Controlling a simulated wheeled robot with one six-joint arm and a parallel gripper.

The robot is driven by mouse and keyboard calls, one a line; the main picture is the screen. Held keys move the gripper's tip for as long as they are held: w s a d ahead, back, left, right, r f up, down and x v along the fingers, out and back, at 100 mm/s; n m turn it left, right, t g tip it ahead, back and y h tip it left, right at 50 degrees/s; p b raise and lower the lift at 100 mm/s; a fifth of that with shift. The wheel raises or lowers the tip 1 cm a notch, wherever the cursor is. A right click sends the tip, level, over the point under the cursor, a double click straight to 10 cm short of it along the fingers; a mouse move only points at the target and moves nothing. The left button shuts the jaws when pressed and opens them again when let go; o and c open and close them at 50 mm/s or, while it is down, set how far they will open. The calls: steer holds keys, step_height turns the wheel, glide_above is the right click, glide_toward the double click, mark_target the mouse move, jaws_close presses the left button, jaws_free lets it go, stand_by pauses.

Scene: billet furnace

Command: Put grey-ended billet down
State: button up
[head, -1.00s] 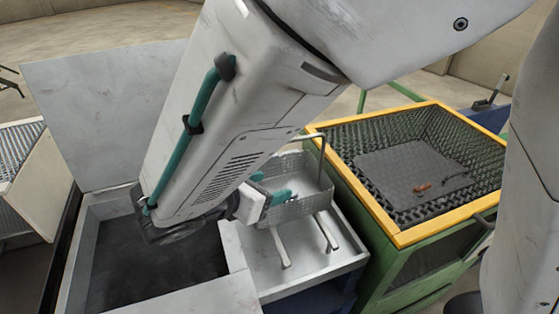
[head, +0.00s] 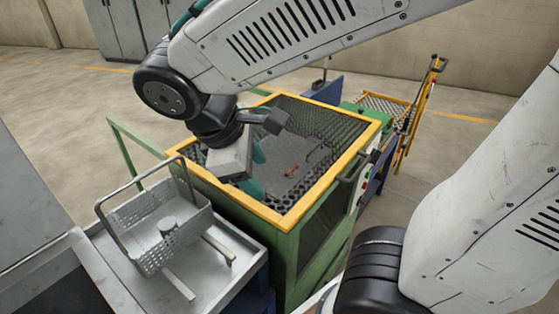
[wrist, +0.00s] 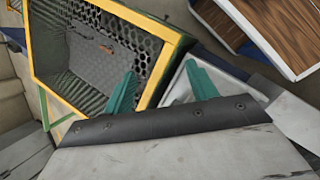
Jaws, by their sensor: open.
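My gripper (head: 257,170) is above the near left side of the yellow-rimmed mesh bin, to the right of the basket. Its teal fingers are apart. In the wrist view my gripper (wrist: 161,75) shows nothing between its fingers, and the bin's yellow rim (wrist: 98,116) lies beyond them.
The basket, with a tall handle, sits on a light metal tray (head: 215,292). The green-framed bin (head: 340,160) holds a small orange-brown piece (head: 291,170) and a thin dark piece on its grey floor. A yellow trolley (head: 415,110) stands behind at right.

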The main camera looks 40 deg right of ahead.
steer(key=s+d+r+m+t+y, duration=0.1)
steer(key=s+d+m+y, duration=0.4)
steer(key=m, duration=0.5)
steer(key=shift+s+r, duration=0.3)
steer(key=shift+s, duration=0.8)
